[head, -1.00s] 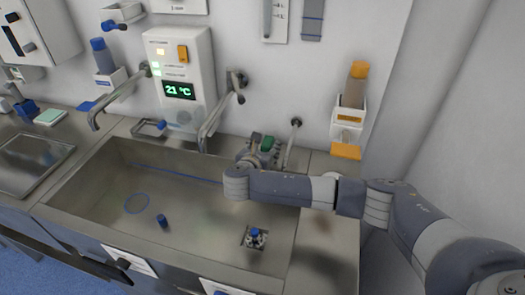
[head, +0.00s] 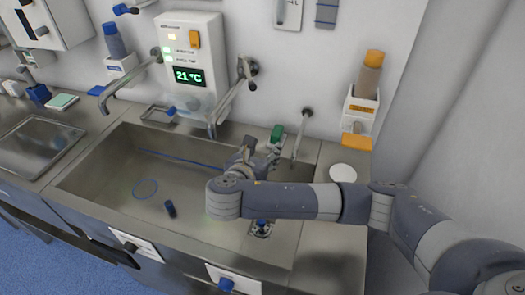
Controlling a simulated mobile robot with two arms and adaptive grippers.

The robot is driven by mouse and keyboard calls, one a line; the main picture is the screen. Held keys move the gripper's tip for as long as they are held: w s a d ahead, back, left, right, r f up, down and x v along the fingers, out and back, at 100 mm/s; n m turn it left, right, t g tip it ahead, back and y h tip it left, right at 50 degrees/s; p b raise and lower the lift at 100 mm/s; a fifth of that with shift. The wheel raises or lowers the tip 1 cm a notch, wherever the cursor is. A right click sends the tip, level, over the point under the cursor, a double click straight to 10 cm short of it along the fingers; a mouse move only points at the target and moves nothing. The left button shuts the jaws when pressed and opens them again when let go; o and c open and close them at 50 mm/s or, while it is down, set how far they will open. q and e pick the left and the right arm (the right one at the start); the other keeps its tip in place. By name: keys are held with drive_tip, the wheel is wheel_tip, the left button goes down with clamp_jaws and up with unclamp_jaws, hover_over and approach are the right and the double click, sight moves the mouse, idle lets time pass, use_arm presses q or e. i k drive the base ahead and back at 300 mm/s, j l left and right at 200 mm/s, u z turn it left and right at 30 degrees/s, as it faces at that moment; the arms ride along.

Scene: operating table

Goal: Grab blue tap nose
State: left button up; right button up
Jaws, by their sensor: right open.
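A small dark blue cylinder (head: 171,208), likely the blue tap nose, stands on the floor of the steel sink (head: 110,190), left of the middle. My right gripper (head: 262,150) is over the back right part of the sink, open, pointing towards the back wall and away from both blue pieces. Its fingers are small and partly hidden by its own wrist. My left gripper is out of view.
Two metal spouts (head: 125,90) (head: 231,100) reach out over the sink from the wall. A thin pipe (head: 300,135) and a green piece (head: 277,133) are close behind my right gripper. A bottle holder (head: 360,108) hangs at right.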

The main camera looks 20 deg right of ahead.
sight(170, 208)
drive_tip(key=k+j, duration=0.15)
drive_tip(key=j, duration=0.25)
drive_tip(key=k+j, duration=0.2)
drive_tip(key=j, duration=0.15)
drive_tip(key=k+j, duration=0.15)
drive_tip(key=j, duration=0.25)
drive_tip(key=k+j, duration=0.15)
drive_tip(key=j, duration=0.2)
drive_tip(key=k+j, duration=0.15)
drive_tip(key=j, duration=0.25)
